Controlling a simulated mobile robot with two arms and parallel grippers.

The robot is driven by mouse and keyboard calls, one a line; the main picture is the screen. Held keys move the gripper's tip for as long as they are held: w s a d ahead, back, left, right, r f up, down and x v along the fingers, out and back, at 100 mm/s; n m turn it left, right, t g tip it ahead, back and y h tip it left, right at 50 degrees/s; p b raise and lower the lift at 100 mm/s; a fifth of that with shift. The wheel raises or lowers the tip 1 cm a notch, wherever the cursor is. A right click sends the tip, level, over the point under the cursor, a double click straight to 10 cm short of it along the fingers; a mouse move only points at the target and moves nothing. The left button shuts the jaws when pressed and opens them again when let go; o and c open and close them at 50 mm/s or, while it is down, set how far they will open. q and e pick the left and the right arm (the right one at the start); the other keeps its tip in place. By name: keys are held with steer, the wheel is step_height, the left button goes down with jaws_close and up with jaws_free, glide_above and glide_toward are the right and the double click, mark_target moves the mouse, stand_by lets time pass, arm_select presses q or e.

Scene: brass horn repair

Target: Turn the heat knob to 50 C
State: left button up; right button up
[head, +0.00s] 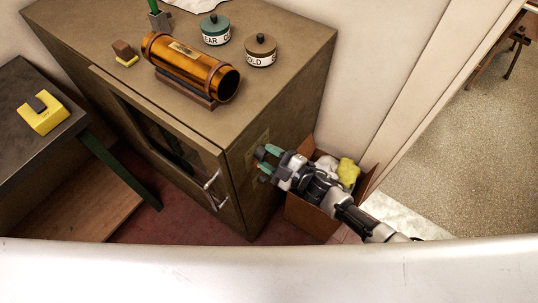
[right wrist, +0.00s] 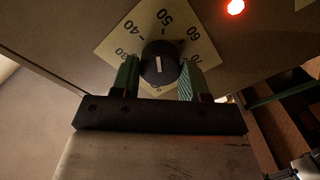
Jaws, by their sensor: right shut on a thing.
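The heat knob (right wrist: 159,68) is a round black knob with a white pointer line, on a pale square dial plate (right wrist: 112,48) marked with numbers in the right wrist view. The pointer is close to upright in that view, aimed roughly at 50; a small offset is hard to tell. My right gripper (head: 267,160) is at the side wall of the brown oven cabinet (head: 285,110). Its two green fingers are shut on the knob, one on each side, in the right wrist view (right wrist: 158,80). The knob is too small to read in the head view. My left gripper is not in view.
A red lamp (right wrist: 235,7) glows near the dial. A cardboard box (head: 308,218) with rags stands below my right arm. On the cabinet top are an amber cylinder (head: 185,68), a green tin (head: 215,30) and a brown tin (head: 261,50). A dark table (head: 22,85) is at left.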

steer(key=shift+m, duration=1)
steer(key=shift+f, duration=0.1)
steer(key=o, duration=0.9)
steer(key=shift+d, duration=0.15)
steer(key=b+v, duration=0.1)
steer(key=v, duration=0.9)
steer(key=shift+s+d, duration=0.25)
